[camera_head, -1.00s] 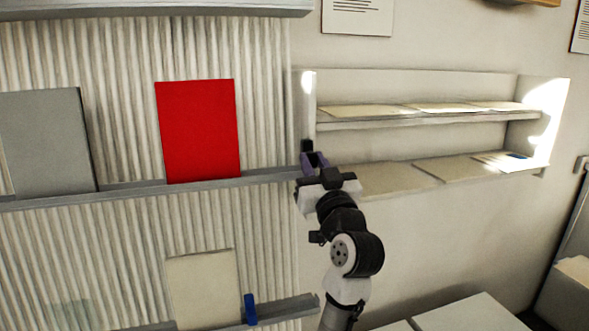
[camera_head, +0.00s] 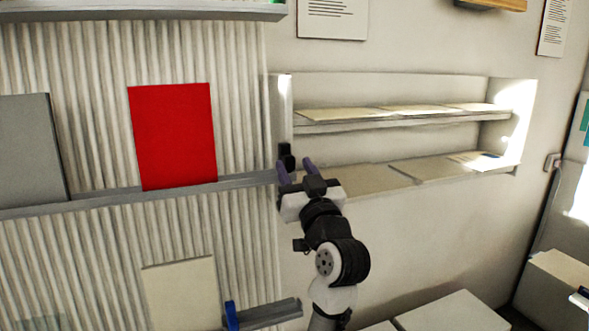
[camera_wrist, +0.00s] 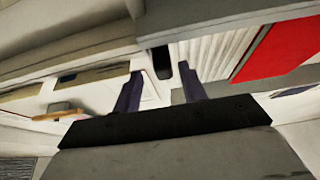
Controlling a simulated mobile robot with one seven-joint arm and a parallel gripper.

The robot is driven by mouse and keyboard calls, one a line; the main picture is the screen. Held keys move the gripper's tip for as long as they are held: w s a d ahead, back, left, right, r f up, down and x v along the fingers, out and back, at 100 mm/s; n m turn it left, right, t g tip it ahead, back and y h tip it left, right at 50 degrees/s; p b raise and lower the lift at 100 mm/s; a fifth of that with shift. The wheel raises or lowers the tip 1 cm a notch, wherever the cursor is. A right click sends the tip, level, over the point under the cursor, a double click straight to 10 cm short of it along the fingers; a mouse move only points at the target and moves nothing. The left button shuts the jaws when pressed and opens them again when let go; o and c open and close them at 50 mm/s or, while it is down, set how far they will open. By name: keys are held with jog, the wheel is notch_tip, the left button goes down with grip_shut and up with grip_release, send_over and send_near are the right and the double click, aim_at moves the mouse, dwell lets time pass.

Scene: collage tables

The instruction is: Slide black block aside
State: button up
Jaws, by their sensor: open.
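The black block (camera_head: 286,157) stands upright at the right end of the grey ledge (camera_head: 245,181) in the head view. My gripper (camera_head: 296,166) is open, with its two purple fingers spread apart just in front of the block and slightly to its right. In the wrist view the block (camera_wrist: 161,62) shows beyond the fingertips, lined up with the gap between the open fingers (camera_wrist: 161,77). I cannot tell whether the fingertips reach past its sides. Nothing is held. The block's lower part is partly hidden by a finger in the head view.
A red panel (camera_head: 174,136) and a grey panel (camera_head: 30,150) lean on the ledge left of the block. A wall shelf (camera_head: 400,117) with flat sheets is close on the right. Below are a cream panel (camera_head: 182,295) and a blue block (camera_head: 231,314).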

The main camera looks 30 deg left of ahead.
jog(key=b+v, duration=0.3)
jog(key=v, duration=0.9)
jog(key=shift+s+d, duration=0.2)
jog(key=shift+f, duration=0.15)
